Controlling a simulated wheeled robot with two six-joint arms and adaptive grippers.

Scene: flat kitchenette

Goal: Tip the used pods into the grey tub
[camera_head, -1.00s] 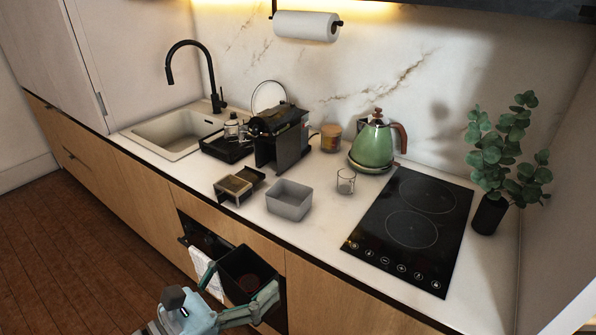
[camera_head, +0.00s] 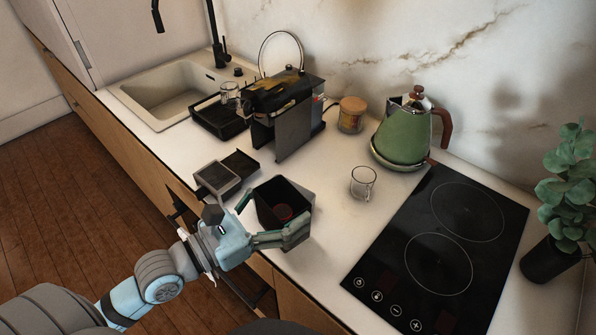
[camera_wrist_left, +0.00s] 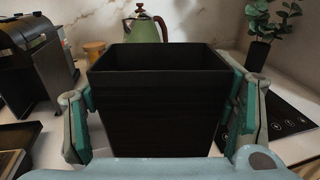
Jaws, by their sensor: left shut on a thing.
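My left gripper (camera_head: 262,223) is shut on a black open-topped bin (camera_head: 266,198) and holds it upright by its sides over the counter's front part. In the left wrist view the bin (camera_wrist_left: 155,115) fills the space between the gripper's fingers (camera_wrist_left: 160,112). A dark red used pod (camera_head: 283,212) shows inside the bin; whether more lie there I cannot tell. The grey tub (camera_head: 304,188) is mostly hidden behind the bin, with only a grey sliver showing at its far right side. My right gripper is not in view.
A drip tray (camera_head: 219,177) lies left of the bin, with the coffee machine (camera_head: 285,120) behind. A glass cup (camera_head: 363,184) stands to the right. The green kettle (camera_head: 402,138) and the black hob (camera_head: 440,250) are farther right.

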